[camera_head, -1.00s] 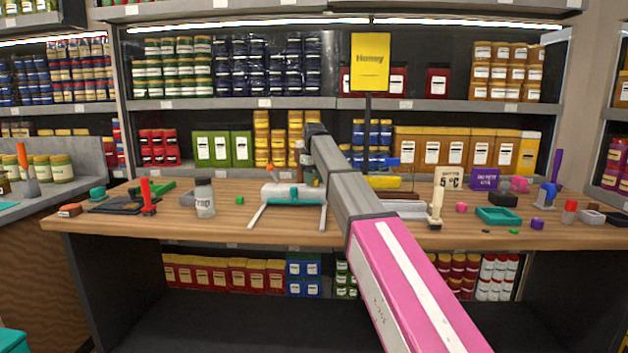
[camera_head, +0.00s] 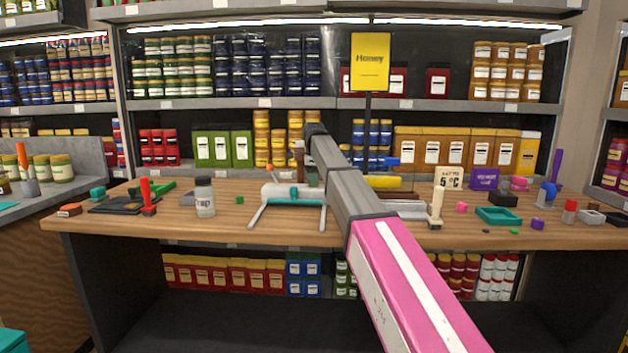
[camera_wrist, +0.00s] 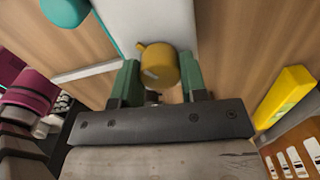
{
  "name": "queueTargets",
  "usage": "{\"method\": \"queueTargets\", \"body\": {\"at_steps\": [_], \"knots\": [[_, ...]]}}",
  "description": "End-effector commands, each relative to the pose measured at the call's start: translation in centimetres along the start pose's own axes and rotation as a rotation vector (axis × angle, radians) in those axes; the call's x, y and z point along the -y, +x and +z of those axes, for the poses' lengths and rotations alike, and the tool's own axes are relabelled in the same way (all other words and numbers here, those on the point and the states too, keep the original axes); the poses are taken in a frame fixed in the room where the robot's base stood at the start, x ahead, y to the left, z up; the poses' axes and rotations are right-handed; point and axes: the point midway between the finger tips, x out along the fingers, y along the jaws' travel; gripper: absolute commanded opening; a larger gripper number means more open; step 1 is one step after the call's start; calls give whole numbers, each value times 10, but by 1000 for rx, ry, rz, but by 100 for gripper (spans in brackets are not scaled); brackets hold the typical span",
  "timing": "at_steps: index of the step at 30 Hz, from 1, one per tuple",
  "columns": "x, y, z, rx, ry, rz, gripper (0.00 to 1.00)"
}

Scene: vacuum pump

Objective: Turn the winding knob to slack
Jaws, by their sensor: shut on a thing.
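A yellow round knob (camera_wrist: 158,66) with a small side tab sits at the end of a white body (camera_wrist: 150,22) in the wrist view. My gripper (camera_wrist: 159,78) has its two green fingers on either side of this knob and is shut on it. The fingers hide part of the knob's sides. My gripper and the held knob cannot be made out in the head view.
The wooden counter (camera_head: 330,237) holds a glass jar (camera_head: 204,198), a red upright tool (camera_head: 148,196), a beige upright piece (camera_head: 436,207) and a teal tray (camera_head: 498,216). A yellow block (camera_wrist: 285,97) lies right of my gripper. Stocked shelves stand behind.

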Motion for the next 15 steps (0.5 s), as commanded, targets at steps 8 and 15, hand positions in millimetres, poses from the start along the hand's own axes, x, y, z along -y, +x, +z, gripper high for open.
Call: {"method": "queueTargets", "body": {"at_steps": [8,15], "knots": [[0,-1,0,0,-264,0,16],[0,-1,0,0,-492,0,16]]}}
